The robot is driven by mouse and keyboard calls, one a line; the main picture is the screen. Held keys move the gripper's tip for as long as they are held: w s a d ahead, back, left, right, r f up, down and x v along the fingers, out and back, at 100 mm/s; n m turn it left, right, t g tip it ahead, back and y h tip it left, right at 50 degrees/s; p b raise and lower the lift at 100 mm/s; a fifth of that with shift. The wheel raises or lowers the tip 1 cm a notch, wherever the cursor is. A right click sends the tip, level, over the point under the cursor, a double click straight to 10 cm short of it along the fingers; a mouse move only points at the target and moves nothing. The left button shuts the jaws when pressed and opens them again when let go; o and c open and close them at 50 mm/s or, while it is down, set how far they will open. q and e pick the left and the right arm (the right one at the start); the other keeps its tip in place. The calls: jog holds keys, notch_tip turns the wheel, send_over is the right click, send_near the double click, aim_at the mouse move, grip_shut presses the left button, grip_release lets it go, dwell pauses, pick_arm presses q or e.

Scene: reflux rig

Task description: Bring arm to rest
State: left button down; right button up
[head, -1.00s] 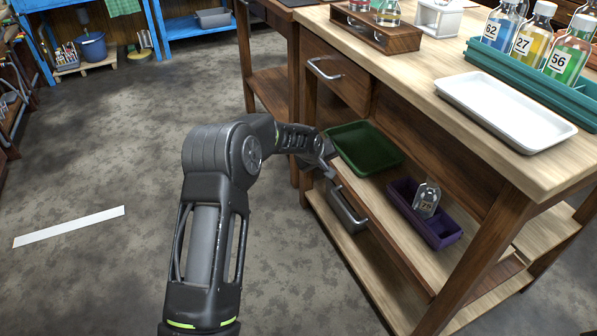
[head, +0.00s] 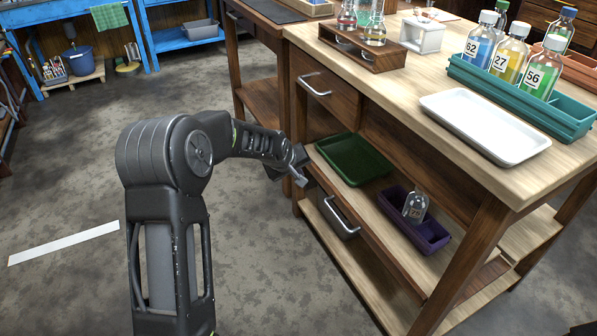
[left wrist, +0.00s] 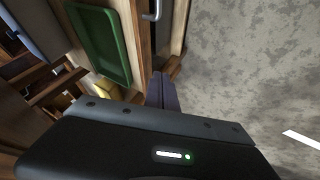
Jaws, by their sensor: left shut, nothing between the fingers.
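My left arm comes in from the left in the head view, bent at the elbow. Its left gripper (head: 297,179) is shut and empty, in front of the bench's lower shelf, close to the green tray's near corner. In the left wrist view the gripper's fingers (left wrist: 161,92) lie together, with nothing between them. My right gripper is not in view.
The wooden bench (head: 468,154) fills the right. Its lower shelf holds a green tray (head: 352,160) and a purple bin (head: 430,236) with a small bottle (head: 416,205). A white tray (head: 485,128) and a teal bottle rack (head: 570,120) stand on top. Open floor lies left.

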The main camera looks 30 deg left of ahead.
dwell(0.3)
pick_arm(q)
jog(key=s+d+f+m+g+h, duration=0.25)
jog(key=s+d+f+m, duration=0.35)
jog(key=s+d+f, duration=1)
jog(key=s+d+f+m+g+h, duration=0.1)
jog(key=s+d+f, duration=0.25)
jog(key=s, duration=0.35)
jog(key=s+d+f+g, duration=0.1)
jog(key=s+d+f, duration=0.25)
jog(key=s, duration=0.35)
jog(key=s+d+f+m+g+h, duration=0.1)
jog(key=s+d+f+g, duration=0.1)
jog(key=s+d, duration=0.35)
notch_tip(320, 180, up, 31)
jog(key=s+p, duration=0.2)
jog(key=p, duration=2.9)
jog(key=shift+s+d, duration=0.15)
jog(key=shift+d, duration=0.25)
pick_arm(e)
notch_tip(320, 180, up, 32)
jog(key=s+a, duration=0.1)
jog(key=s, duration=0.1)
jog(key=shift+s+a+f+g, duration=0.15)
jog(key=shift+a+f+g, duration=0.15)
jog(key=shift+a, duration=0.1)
